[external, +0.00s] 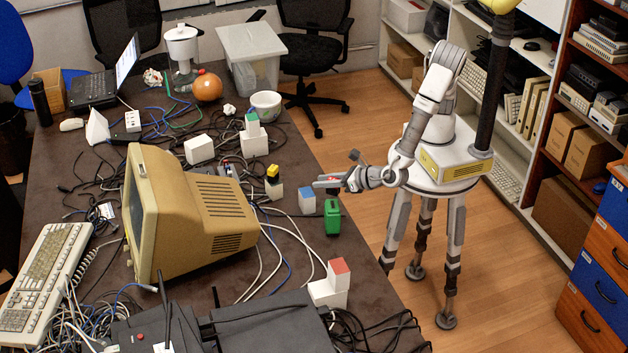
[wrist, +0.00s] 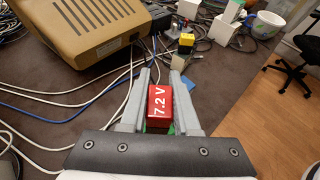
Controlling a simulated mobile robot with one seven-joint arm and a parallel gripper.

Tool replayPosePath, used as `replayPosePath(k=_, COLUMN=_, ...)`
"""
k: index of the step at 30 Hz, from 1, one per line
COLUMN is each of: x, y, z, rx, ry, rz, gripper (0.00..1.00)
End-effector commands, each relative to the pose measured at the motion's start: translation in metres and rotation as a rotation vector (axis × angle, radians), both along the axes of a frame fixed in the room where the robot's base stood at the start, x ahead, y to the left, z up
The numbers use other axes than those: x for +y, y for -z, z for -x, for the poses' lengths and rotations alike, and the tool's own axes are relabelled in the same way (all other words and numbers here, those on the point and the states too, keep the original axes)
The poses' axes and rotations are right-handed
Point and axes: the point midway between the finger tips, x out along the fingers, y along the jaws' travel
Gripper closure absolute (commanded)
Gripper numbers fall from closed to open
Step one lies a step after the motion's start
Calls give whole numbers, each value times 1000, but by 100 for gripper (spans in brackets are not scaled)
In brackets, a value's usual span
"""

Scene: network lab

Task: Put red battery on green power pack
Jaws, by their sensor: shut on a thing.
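The red battery (wrist: 160,105), marked "7.2 V", is between the two fingers of my gripper (wrist: 161,98) in the wrist view. My gripper is shut on it. In the external view my gripper (external: 328,182) is level over the right edge of the table, and only a little red shows between the fingers. The green power pack (external: 332,217) stands upright on the table edge, below my gripper, with a visible gap between them. In the wrist view, bits of green show beside and below the battery; most of the pack is hidden by the battery and gripper.
A white block with a blue top (external: 306,201) stands just left of the pack. A white block with a yellow piece (external: 273,172) and one with a red top (external: 340,268) stand nearby. A beige monitor (external: 190,215) and loose cables fill the table (external: 375,300) further left.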

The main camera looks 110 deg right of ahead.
Motion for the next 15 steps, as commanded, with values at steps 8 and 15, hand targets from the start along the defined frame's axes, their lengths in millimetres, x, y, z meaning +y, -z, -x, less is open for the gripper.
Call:
replayPosePath(k=8, x=0, y=36, z=0, rx=1, ry=0, rz=2, gripper=100)
replayPosePath(k=15, x=0, y=38, z=0, rx=-1, ry=0, rz=0, gripper=100)
